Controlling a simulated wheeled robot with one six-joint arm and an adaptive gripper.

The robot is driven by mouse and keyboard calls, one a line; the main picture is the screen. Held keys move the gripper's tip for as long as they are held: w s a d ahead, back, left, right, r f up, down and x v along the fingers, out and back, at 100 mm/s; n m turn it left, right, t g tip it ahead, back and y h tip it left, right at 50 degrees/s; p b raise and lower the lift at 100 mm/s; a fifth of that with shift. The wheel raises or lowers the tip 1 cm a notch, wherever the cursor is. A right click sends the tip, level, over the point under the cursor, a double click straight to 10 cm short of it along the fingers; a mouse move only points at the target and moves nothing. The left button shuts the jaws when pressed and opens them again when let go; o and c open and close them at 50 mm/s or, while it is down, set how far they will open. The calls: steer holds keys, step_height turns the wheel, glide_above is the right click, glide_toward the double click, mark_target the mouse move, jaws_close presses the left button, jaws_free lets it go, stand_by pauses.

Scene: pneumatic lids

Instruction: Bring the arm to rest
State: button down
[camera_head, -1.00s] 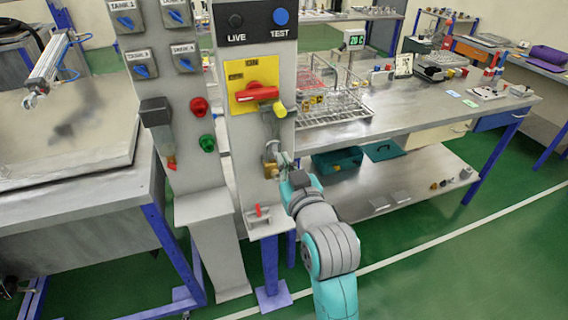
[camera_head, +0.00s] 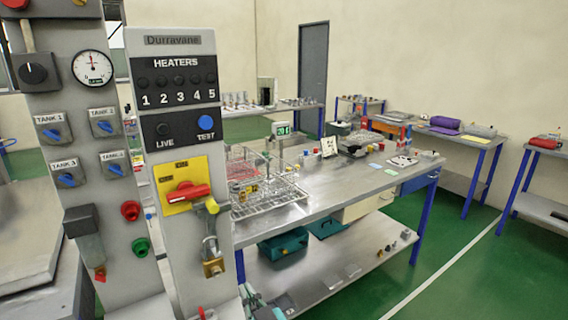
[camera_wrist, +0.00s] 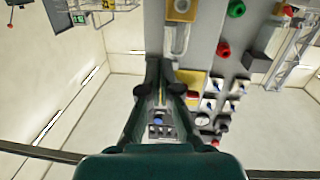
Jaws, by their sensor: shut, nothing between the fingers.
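My gripper (camera_wrist: 165,62) is shut and empty in the wrist view. Its two dark fingers point at the grey heater panel (camera_wrist: 205,30). In the head view only part of my teal arm shows at the bottom edge, just right of the panel's foot, and the fingertips are not clear there.
A tank panel (camera_head: 75,135) with blue knobs and a gauge stands left of the heater panel. A metal bench (camera_head: 330,200) with a wire rack (camera_head: 265,205) and a lower shelf (camera_head: 345,272) holding teal bins stands to the right. Green floor (camera_head: 470,285) lies open at the lower right.

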steer(key=s+d+f+m+h, duration=0.4)
steer(key=s+d+f+h, duration=0.1)
steer(key=s+d+f, duration=1.4)
steer(key=s+d+r+m+h, duration=0.1)
steer(key=s+d, duration=0.3)
steer(key=s, duration=0.8)
steer(key=s+d+r+m+h, duration=0.1)
steer(key=s+d, duration=0.3)
steer(key=s, duration=0.8)
steer(key=shift+s+r+m+h, duration=0.3)
steer(key=shift+r+h, duration=0.1)
steer(key=shift+h, duration=0.3)
